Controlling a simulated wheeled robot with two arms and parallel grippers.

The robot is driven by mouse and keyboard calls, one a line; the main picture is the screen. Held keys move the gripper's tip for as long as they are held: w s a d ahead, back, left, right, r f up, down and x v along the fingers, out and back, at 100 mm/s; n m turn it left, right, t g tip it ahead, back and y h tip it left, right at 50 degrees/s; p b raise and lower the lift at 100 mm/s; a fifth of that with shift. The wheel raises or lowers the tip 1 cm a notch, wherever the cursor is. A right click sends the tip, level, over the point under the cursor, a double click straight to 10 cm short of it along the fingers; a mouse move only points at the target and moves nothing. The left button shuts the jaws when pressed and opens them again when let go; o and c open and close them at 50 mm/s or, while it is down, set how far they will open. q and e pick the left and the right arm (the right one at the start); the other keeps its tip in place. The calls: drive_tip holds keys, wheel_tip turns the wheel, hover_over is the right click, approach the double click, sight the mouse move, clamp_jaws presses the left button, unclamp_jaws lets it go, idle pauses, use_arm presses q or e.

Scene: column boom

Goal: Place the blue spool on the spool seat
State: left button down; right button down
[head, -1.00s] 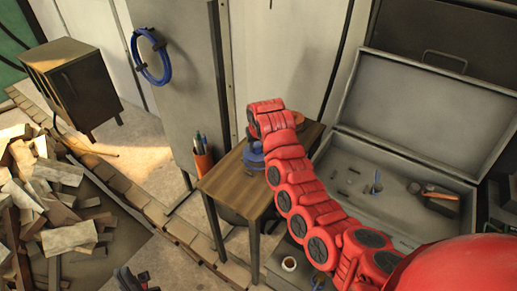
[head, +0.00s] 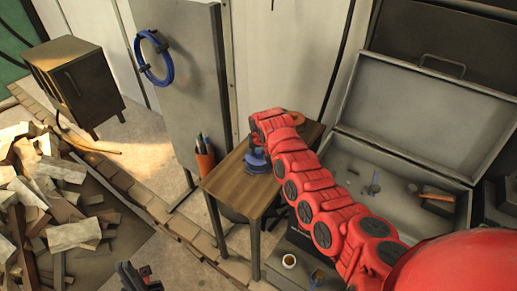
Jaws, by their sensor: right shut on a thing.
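The blue spool (head: 257,164) is at the left part of the small wooden table (head: 232,190). My right arm reaches over the table from the lower right. Its gripper (head: 255,147) points down and is shut on the spool's upper part, and the arm hides some of it. I cannot make out the spool seat apart from the blue shape, nor whether the spool rests on it or is just above. My left gripper (head: 137,274) is low at the bottom edge, away from the table, with its fingers apart and empty.
An orange pen cup (head: 205,158) hangs at the table's left edge. An orange item (head: 296,117) lies behind my arm. An open grey case (head: 400,205) with tools stands on the right. A small cup (head: 289,261) is below.

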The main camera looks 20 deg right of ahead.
drive_tip(key=c, duration=0.5)
unclamp_jaws()
drive_tip(key=shift+r, duration=0.1)
